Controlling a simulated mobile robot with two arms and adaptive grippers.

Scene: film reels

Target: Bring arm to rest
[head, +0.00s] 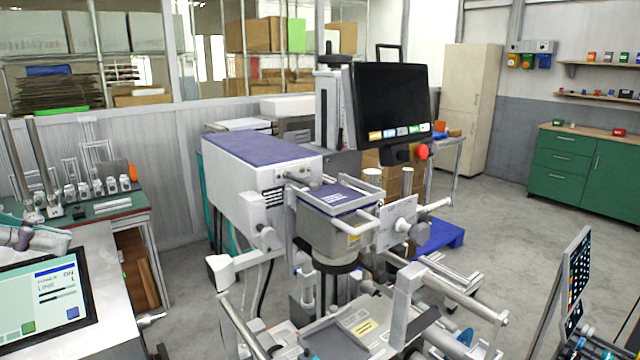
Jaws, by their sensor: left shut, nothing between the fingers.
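My left gripper (24,238) shows small at the left edge of the head view, above the near end of the white bench and behind a tilted touch screen. It is shut, with nothing seen in it. Its fingertips are hard to make out at this size. My right gripper is not in view. No film reel can be clearly made out.
The tilted touch screen (42,305) stands on the white bench (112,318) at lower left. A large film machine (255,165) with a black monitor (392,100) fills the middle. A green-topped table (105,208) holds small metal parts. Grey floor is open before the green cabinet (565,165).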

